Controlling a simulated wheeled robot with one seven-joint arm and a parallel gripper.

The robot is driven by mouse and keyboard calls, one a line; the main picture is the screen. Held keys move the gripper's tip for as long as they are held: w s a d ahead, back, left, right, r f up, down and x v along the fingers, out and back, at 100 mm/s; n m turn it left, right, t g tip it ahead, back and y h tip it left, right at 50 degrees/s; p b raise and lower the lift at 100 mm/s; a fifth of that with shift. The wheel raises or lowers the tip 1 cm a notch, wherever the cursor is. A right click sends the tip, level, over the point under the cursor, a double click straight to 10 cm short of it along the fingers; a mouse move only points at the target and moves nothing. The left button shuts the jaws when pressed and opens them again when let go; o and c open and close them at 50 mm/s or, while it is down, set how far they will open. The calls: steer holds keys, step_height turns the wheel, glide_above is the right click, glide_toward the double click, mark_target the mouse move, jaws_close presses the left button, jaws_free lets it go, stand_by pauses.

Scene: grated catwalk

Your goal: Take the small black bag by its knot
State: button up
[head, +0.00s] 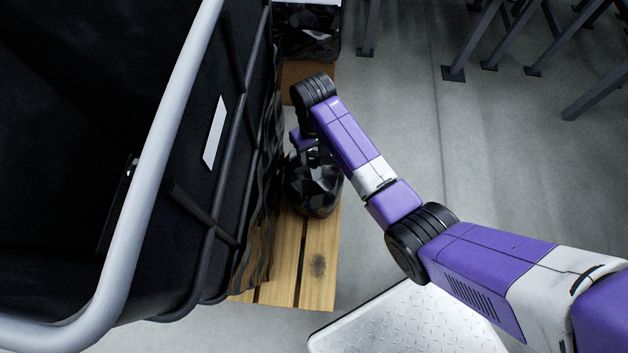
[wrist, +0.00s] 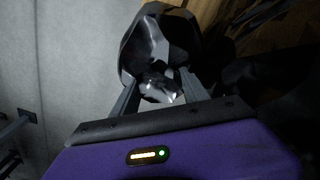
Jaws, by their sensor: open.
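The small black bag (head: 314,187) sits on a wooden pallet (head: 290,258), below the end of my arm in the head view. It is shiny and faceted. In the wrist view the bag (wrist: 160,45) lies just beyond my gripper (wrist: 157,88). A lighter, crumpled part that looks like its knot (wrist: 160,88) is between the two fingers. The gripper is open, with a finger on each side of it; I cannot tell whether either finger touches. In the head view my arm hides the fingers and the top of the bag.
A large black container with a grey tubular rim (head: 150,165) stands close on the left of the bag. Other dark wrapped bags (head: 307,30) are at the back of the pallet. Grey metal legs (head: 490,40) stand at upper right.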

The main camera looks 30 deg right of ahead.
mark_target(314, 174)
step_height(314, 174, down, 3)
steer(key=shift+r+b, duration=0.2)
steer(key=shift+b, duration=0.1)
steer(key=shift+c, duration=0.4)
jaws_close()
stand_by(0.6)
steer(key=shift+r, duration=0.1)
